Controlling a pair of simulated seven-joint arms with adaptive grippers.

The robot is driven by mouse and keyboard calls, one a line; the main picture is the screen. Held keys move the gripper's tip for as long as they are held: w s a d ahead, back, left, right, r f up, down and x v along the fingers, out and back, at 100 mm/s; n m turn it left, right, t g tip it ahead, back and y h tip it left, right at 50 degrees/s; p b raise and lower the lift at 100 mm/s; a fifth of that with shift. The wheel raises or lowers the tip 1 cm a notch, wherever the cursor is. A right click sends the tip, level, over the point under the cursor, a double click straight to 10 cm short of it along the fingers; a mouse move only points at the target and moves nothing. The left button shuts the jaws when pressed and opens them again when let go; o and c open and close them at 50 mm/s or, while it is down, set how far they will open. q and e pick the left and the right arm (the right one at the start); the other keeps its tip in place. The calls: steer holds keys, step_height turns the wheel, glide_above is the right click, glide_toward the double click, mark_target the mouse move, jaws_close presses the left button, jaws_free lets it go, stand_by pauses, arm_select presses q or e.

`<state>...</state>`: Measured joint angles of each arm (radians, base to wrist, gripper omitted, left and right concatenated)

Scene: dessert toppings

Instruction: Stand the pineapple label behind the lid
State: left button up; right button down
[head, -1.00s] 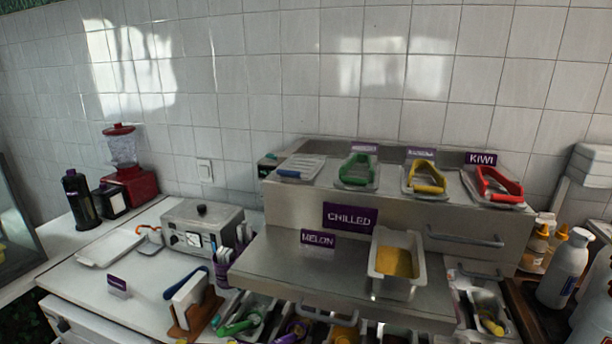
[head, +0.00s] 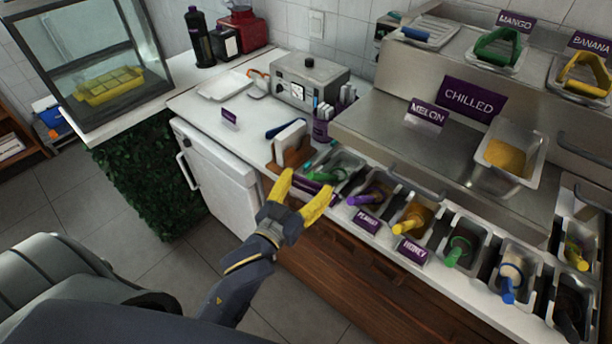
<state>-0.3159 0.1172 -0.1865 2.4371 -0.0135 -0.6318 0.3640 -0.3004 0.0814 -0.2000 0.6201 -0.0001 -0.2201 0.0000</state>
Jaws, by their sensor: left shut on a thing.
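My left gripper (head: 302,193), with yellow fingertips, is above the front edge of the counter by the topping tubs. It is shut on a dark purple label (head: 313,184), seen between the fingertips; its text is not readable. Another small purple label (head: 229,117) stands on the white counter, also too small to read. On the raised steel shelf, a flat lid with a blue handle (head: 430,33) lies at the left. A green-handled lid (head: 498,50) has the MANGO label (head: 515,21) behind it. A yellow-handled lid (head: 583,77) has the BANANA label (head: 591,43) behind it.
The CHILLED sign (head: 468,99) and MELON label (head: 427,115) stand by a steel tub of yellow topping (head: 508,155). Several tubs with coloured handles line the counter front. A steel appliance (head: 308,81) stands behind the gripper. The steel ledge (head: 385,122) has free room.

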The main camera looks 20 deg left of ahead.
arm_select(q)
steer(key=w+d+r+m+g+h, duration=0.1)
steer(key=w+d+m+g+h, duration=0.2)
steer(key=d+h, duration=0.1)
steer(key=w+d+r+m+g+h, duration=0.1)
steer(key=w+d+m+g+h, duration=0.2)
steer(key=d+m+h, duration=0.1)
steer(key=w+d+r+m+g+h, duration=0.1)
steer(key=w+d+m+g+h, duration=0.2)
steer(key=d, duration=0.5)
steer(key=shift+w+r+m+h, duration=0.2)
steer(key=shift+w+m+h, duration=0.05)
steer(key=shift+h, duration=0.4)
steer(key=shift+w+r+m+h, duration=0.15)
steer(key=shift+w+m+h, duration=0.1)
steer(key=shift+h, duration=0.4)
steer(key=shift+g, duration=0.3)
steer(key=shift+d, duration=0.1)
